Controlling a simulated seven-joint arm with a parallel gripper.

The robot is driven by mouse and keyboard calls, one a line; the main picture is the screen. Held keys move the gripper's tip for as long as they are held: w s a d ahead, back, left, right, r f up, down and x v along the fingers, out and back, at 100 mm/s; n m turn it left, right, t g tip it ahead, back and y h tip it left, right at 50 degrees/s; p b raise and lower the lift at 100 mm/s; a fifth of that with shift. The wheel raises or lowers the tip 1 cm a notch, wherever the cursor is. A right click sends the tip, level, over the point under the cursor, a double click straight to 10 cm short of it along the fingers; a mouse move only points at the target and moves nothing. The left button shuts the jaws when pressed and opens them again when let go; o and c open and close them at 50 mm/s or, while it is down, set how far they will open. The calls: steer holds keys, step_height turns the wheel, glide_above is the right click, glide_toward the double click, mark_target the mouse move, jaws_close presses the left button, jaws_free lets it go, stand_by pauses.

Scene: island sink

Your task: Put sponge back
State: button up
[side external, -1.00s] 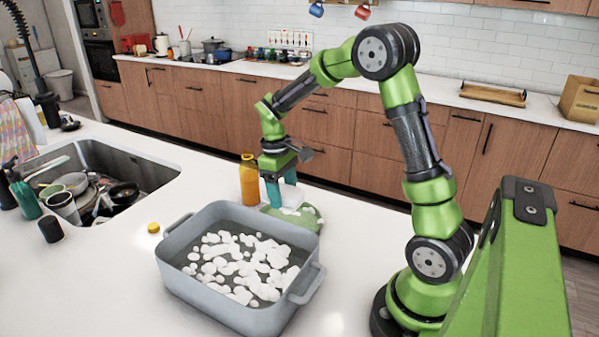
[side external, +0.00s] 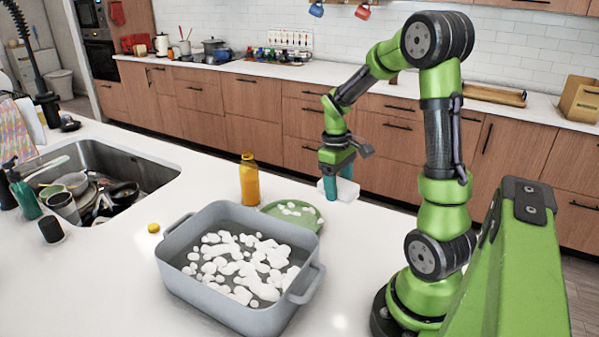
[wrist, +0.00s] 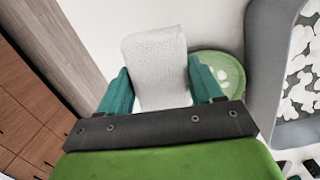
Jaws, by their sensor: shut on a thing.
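My gripper (side external: 339,188) is shut on a white sponge (side external: 345,190), held just above the counter to the right of the green plate. In the wrist view the pale sponge (wrist: 157,65) sits between the teal fingers of my gripper (wrist: 158,88). The green plate (side external: 272,211) lies on the counter behind the grey basin, with white foam on it. The plate also shows in the wrist view (wrist: 212,60), right of the sponge. I cannot tell whether the sponge touches the counter.
The grey basin (side external: 178,262) with foamy water stands in front of the plate. An orange bottle (side external: 249,182) stands left of the plate, and a yellow cap (side external: 154,228) lies left of the basin. The sink (side external: 150,172) with dishes is at the left. The counter right of the basin is clear.

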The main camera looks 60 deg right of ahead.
steer(key=s+f+n, duration=0.1)
steer(key=s+f, duration=0.1)
steer(key=s, duration=0.5)
steer(key=n, duration=0.1)
glide_above(363, 236)
step_height(363, 236, down, 5)
steer(key=shift+w+r, duration=0.15)
steer(key=shift+r, duration=0.05)
steer(key=shift+f, duration=1.95)
steer(key=o, duration=1)
steer(key=shift+f, duration=0.1)
